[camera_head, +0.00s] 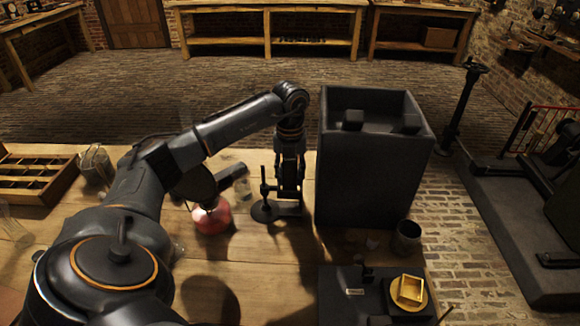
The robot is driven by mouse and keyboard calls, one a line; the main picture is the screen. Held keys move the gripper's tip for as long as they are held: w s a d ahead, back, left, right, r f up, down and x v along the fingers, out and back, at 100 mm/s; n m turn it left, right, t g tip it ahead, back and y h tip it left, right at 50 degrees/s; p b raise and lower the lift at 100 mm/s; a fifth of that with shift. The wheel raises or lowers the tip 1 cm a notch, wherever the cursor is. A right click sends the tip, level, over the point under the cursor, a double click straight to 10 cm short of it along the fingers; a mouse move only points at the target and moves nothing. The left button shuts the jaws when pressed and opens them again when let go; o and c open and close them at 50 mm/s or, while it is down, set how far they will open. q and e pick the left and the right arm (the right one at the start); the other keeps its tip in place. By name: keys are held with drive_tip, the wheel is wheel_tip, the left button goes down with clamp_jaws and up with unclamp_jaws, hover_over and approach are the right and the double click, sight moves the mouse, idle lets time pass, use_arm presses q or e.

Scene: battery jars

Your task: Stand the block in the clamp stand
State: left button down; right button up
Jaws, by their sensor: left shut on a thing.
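The clamp stand (264,212) is dark, with a round base and a thin upright rod, and stands on the wooden table left of the big dark box. My left gripper (289,190) points straight down just right of the stand's rod, close beside it. It is shut on a dark block, which is mostly hidden between the dark fingers. The block looks upright and low over the stand's foot; whether it touches the stand I cannot tell. My right gripper is not in view.
A tall open dark box (370,180) stands close right of the gripper. A red flask (212,216) is to the left. A compartment tray (40,180) lies far left.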

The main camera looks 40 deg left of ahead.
sight(292, 161)
use_arm(q)
drive_tip(key=shift+s+d+f+b, duration=0.15)
drive_tip(key=shift+d+f+b, duration=0.15)
drive_tip(key=shift+f, duration=0.15)
drive_tip(key=shift+s+d+f, duration=0.1)
drive_tip(key=shift+f, duration=0.15)
drive_tip(key=c, duration=0.8)
unclamp_jaws()
drive_tip(key=shift+d, duration=0.15)
drive_tip(key=shift+o, duration=0.2)
drive_tip(key=shift+s, duration=0.1)
wheel_tip(292, 161, up, 9)
drive_tip(key=shift+f, duration=0.1)
